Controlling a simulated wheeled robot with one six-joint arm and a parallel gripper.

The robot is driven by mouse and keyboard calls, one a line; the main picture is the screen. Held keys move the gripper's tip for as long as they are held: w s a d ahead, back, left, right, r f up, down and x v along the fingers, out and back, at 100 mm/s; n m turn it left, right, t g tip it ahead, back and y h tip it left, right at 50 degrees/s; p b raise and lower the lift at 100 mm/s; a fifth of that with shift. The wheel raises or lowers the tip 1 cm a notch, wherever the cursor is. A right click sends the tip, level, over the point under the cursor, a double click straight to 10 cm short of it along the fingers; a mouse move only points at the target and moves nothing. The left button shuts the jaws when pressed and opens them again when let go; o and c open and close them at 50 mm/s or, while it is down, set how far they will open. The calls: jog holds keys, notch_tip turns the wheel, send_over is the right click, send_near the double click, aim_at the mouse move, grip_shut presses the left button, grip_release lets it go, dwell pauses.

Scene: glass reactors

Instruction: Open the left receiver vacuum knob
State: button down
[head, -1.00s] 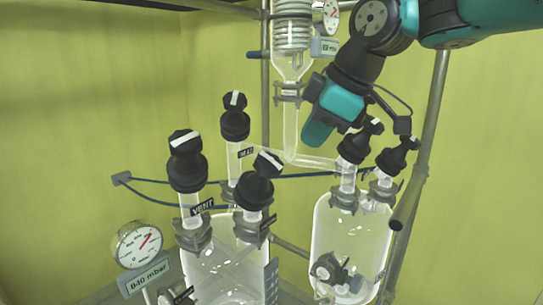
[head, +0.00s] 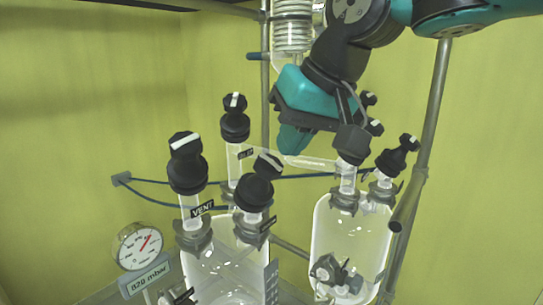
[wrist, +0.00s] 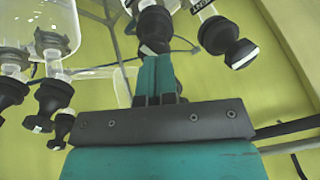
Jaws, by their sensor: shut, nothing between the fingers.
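The left receiver (head: 225,262) is a clear glass vessel with several black, white-marked knobs on glass necks. The back knob (head: 235,118) has a partly hidden label below it, which read "VA…" earlier. The front-left knob (head: 187,162) is marked VENT, and another black knob (head: 258,183) stands at the front right. My gripper (head: 290,143) is to the right of the back knob, with its teal fingers closed together and empty. In the wrist view, the gripper (wrist: 154,62) points at a black knob (wrist: 153,30) at its fingertips; I cannot tell whether they touch.
The right receiver (head: 350,240) has several black knobs near my arm. A glass condenser (head: 292,35) hangs at the back. A gauge (head: 140,247) at lower left reads about 820 mbar. Metal posts (head: 430,130) and a blue tube (head: 150,195) cross the space.

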aim_at(273, 174)
jog(key=b+x, duration=0.3)
jog(key=x, duration=0.3)
jog(key=shift+f, duration=0.4)
